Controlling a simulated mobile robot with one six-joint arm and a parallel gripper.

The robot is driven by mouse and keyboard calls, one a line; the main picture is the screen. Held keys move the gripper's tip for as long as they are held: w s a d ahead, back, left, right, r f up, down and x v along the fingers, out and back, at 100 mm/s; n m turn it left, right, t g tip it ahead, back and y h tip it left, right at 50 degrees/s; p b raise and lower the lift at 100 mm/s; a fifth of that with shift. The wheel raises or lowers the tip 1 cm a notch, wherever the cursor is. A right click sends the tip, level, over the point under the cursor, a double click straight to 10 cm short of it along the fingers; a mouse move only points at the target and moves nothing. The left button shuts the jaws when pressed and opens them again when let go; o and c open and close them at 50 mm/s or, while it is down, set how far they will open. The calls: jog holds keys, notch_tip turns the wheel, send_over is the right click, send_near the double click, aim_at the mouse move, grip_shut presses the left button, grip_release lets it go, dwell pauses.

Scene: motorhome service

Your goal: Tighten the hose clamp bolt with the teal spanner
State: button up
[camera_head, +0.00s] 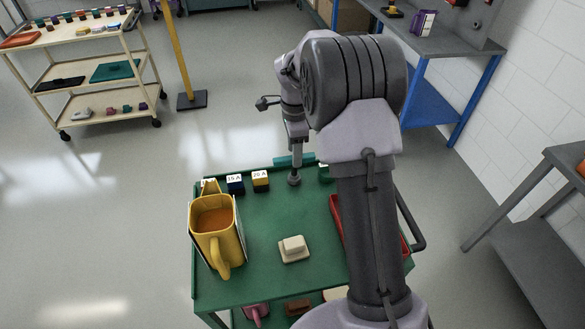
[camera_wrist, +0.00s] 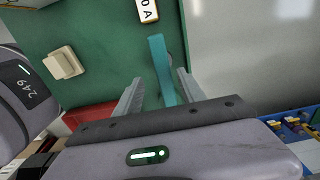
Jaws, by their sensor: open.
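The teal spanner (camera_head: 293,160) lies at the far edge of the green cart top. In the wrist view the spanner (camera_wrist: 162,62) runs lengthwise between the two fingers of my gripper (camera_wrist: 159,88). The gripper is open, with a gap visible between the spanner and each finger. In the head view my gripper (camera_head: 295,177) points down over the far part of the cart, beside the spanner. The spanner's near end is hidden by the gripper body in the wrist view. I cannot make out the hose clamp bolt in either view.
The green cart (camera_head: 262,285) also holds a yellow jug (camera_head: 215,240), a cream switch block (camera_head: 293,249), labelled fuse blocks (camera_head: 260,181) and a red tray (camera_head: 337,222). A shelf trolley (camera_head: 95,65) stands far left; a workbench (camera_head: 440,38) is at upper right. Open floor lies between.

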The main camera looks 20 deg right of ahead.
jog(key=shift+f, duration=0.8)
jog(key=f+b, duration=0.1)
jog(key=f, duration=0.2)
jog(key=f+b, duration=0.1)
jog(key=f, duration=0.1)
jog(key=shift+w+d+b, duration=0.1)
jog(key=shift+w+b, duration=0.2)
jog(key=shift+w, duration=0.1)
jog(key=shift+r, duration=0.15)
jog(key=shift+c, duration=0.7)
grip_shut()
